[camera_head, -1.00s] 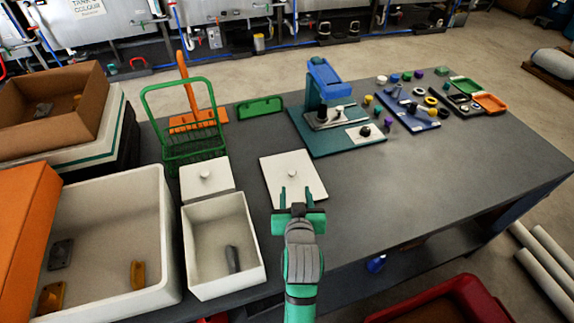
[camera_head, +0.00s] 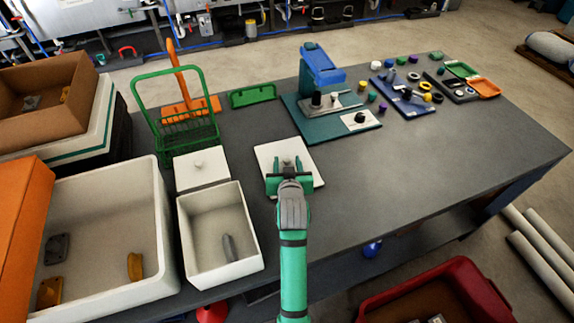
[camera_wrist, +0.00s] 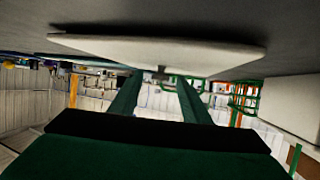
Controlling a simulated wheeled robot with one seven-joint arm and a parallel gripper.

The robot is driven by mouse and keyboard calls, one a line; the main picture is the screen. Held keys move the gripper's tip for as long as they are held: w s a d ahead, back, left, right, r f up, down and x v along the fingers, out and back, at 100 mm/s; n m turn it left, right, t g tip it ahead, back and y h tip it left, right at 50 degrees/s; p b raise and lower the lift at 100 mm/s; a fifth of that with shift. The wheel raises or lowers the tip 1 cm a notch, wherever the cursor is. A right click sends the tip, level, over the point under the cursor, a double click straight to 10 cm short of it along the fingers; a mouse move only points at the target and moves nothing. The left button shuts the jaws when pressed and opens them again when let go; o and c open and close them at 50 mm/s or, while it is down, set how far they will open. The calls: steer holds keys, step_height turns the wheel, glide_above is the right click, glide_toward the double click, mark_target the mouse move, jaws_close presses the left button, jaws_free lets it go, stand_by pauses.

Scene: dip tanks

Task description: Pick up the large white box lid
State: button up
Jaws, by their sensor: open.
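The large white box lid (camera_head: 280,148) lies flat on the dark table near its front edge; its knob shows in the wrist view (camera_wrist: 161,74). The wrist view appears upside down and shows the lid's flat panel (camera_wrist: 165,48) across the top. My gripper (camera_head: 286,162) is open and low over the lid, its two green fingers on either side of the knob. In the wrist view the fingers (camera_wrist: 158,92) stand apart with nothing gripped between them. Whether they touch the lid is hidden.
A smaller white lid (camera_head: 201,167) with a knob lies to the left, behind an open white box (camera_head: 187,262) holding a grey part. A green wire basket (camera_head: 188,135) stands behind it. A blue-and-teal press (camera_head: 320,65) stands further back. The table right of the lid is clear.

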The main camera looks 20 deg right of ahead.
steer(key=shift+w, duration=0.15)
jaws_close()
steer(key=shift+r, duration=0.1)
